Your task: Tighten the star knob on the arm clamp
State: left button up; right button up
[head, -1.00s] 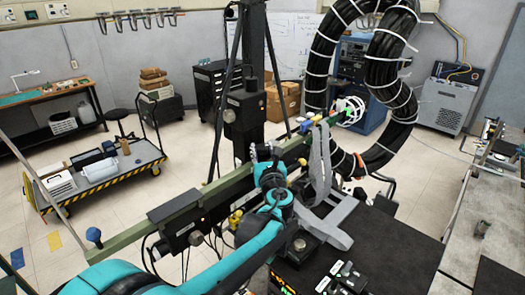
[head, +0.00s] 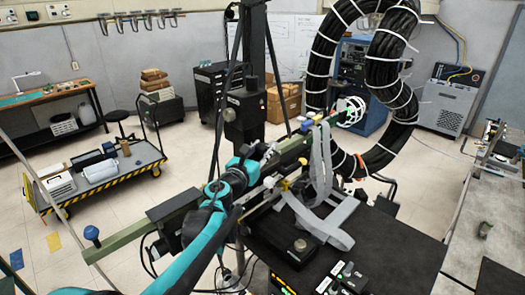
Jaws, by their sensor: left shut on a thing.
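My left gripper (head: 268,153) is at the foot of the black column (head: 254,20), by the clamp where the long green arm (head: 140,232) passes the column. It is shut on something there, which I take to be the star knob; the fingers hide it. My teal left arm covers part of the green arm. A blue knob (head: 92,233) sits at the green arm's left end. A yellow knob (head: 285,185) shows right of my wrist. My right gripper is not in view.
A thick black cable coil (head: 327,62) hangs at the right of the column. Grey straps (head: 320,165) hang over the green arm onto a black table (head: 385,245). A cart (head: 150,160) stands at the left. Open floor lies between cart and column.

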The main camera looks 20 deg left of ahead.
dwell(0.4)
pick_arm(q)
jog(key=o, duration=1.2)
jog(key=shift+d, duration=0.1)
